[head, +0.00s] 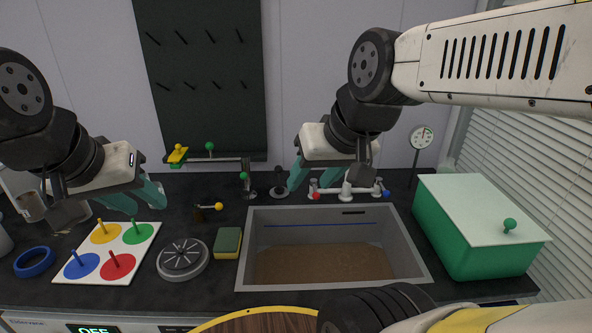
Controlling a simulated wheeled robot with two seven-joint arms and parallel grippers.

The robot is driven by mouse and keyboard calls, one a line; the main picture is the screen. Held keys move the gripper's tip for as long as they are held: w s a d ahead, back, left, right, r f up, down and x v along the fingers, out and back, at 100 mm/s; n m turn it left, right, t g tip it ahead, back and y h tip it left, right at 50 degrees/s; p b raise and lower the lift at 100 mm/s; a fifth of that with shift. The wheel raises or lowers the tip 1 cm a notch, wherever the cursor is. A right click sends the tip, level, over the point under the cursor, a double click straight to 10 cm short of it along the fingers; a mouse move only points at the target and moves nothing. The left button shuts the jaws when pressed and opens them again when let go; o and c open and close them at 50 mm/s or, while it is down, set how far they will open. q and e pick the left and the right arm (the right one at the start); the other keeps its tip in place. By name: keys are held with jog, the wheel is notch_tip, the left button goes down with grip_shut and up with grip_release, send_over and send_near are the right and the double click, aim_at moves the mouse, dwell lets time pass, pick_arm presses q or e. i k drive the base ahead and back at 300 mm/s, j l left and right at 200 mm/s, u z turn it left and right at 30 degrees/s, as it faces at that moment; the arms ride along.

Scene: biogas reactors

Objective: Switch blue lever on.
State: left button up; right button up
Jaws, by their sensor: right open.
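The blue lever (385,194) is a small blue knob at the right end of a white tap fitting (347,190) behind the sink. A red lever (315,195) is at the fitting's left end. My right gripper (313,178) is open and empty, with teal fingers apart, above and left of the fitting in the picture. It is nearer the red lever than the blue one, and I see no contact with either. My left gripper (137,200) is open and empty, over the counter's left part near the board of coloured discs.
A grey sink (422,262) lies in front of the tap. A green box (468,242) stands to its right. A sponge (228,242), a round drain strainer (183,259), the disc board (79,248) and a blue ring (34,262) lie left. A gauge (420,140) stands behind.

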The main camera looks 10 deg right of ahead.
aim_at(383, 187)
jog(key=z, duration=1.35)
